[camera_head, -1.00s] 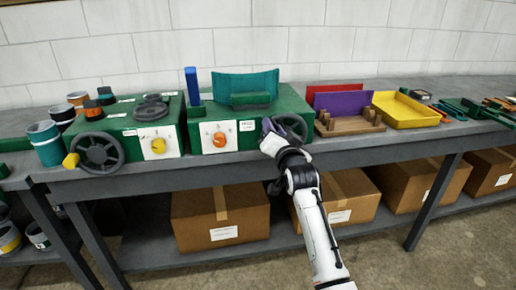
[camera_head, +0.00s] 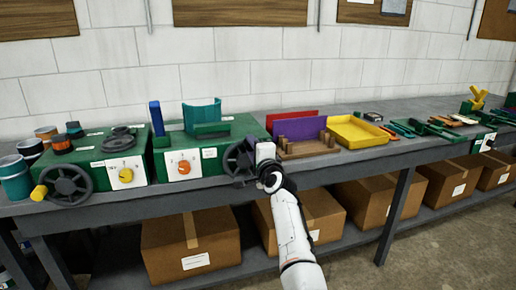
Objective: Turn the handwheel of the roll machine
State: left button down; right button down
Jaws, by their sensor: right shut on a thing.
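The roll machine (camera_head: 222,160) is a green box on the bench, with a curved teal sheet (camera_head: 203,112) and a blue post (camera_head: 156,118) on top. Its front has an orange knob (camera_head: 184,167) on a white plate. Its dark handwheel (camera_head: 236,158) is at the right of the front. My right gripper (camera_head: 256,161) is shut at the wheel's right side and covers part of the rim. The grip itself is hidden, and I cannot see which part of the wheel it holds. My left gripper is not in view.
A second green machine (camera_head: 88,158) with a yellow knob and its own handwheel (camera_head: 67,186) stands at the left. A wooden rack (camera_head: 308,149) and a yellow tray (camera_head: 357,133) lie right of the roll machine. Cardboard boxes (camera_head: 191,247) fill the shelf below.

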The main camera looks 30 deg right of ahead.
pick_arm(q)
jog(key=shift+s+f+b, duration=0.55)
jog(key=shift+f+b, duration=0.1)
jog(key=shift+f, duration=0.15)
pick_arm(e)
jog(key=s+d+f+m, duration=0.1)
jog(key=d+f+m, duration=0.4)
jog(key=m, duration=1.1)
jog(key=shift+d+f, duration=0.3)
jog(key=shift+f, duration=0.6)
jog(key=c, duration=1.7)
grip_release()
jog(key=shift+f, duration=0.1)
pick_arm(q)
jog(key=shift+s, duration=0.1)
pick_arm(e)
jog(key=shift+s, duration=0.1)
